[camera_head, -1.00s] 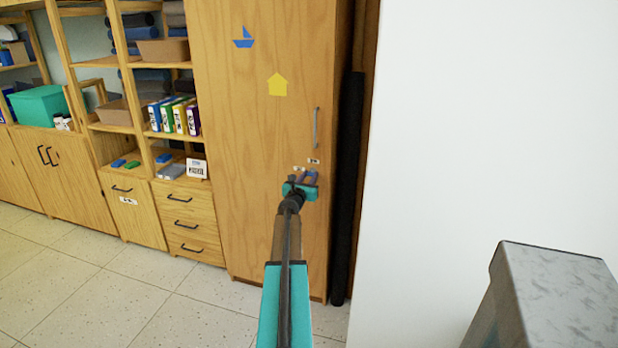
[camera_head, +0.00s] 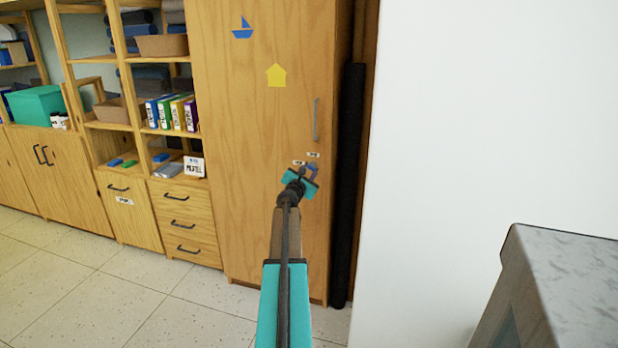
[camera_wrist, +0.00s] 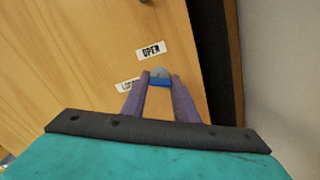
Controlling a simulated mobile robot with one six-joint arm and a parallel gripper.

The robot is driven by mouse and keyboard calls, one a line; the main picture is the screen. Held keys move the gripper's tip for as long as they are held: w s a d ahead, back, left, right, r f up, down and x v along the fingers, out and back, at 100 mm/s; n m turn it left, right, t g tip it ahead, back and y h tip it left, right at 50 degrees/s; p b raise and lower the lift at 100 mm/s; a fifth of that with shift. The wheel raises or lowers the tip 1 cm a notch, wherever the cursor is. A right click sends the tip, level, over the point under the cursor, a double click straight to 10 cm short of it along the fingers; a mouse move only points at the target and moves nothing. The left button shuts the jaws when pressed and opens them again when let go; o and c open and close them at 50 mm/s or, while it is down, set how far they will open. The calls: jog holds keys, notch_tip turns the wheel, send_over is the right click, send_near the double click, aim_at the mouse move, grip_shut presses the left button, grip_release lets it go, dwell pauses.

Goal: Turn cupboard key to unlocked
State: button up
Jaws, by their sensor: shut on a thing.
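The tall wooden cupboard (camera_head: 260,130) has a shut door with a grey bar handle (camera_head: 316,120). My gripper (camera_head: 311,170) is at the door below this handle, its teal body tilted down to the right. In the wrist view its two purple fingers (camera_wrist: 160,80) are closed on the small key (camera_wrist: 159,83), which shows blue with a grey rounded part beyond. The key sits at the door face; its shaft and the keyhole are hidden. A label reading OPEN (camera_wrist: 151,50) is just above the key, and a partly covered label, seemingly LOCKED (camera_wrist: 126,85), is to its left.
A dark upright roll (camera_head: 347,190) stands right of the cupboard, beside a white wall (camera_head: 480,120). Shelves and drawers (camera_head: 185,222) stand to the left. A grey-topped block (camera_head: 575,275) is at the lower right. The floor at left is clear.

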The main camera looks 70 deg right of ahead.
jog(key=m+b, duration=1.1)
jog(key=b, duration=0.2)
jog(key=shift+w+b, duration=0.15)
jog(key=shift+b, duration=0.25)
jog(key=shift+r+m+b, duration=0.15)
jog(key=shift+m+b, duration=0.35)
jog(key=shift+m, duration=0.3)
jog(key=shift+r, duration=0.1)
jog(key=o, duration=1.1)
jog(key=shift+c, duration=0.2)
jog(key=shift+a+f, duration=0.15)
jog(key=shift+f, duration=0.05)
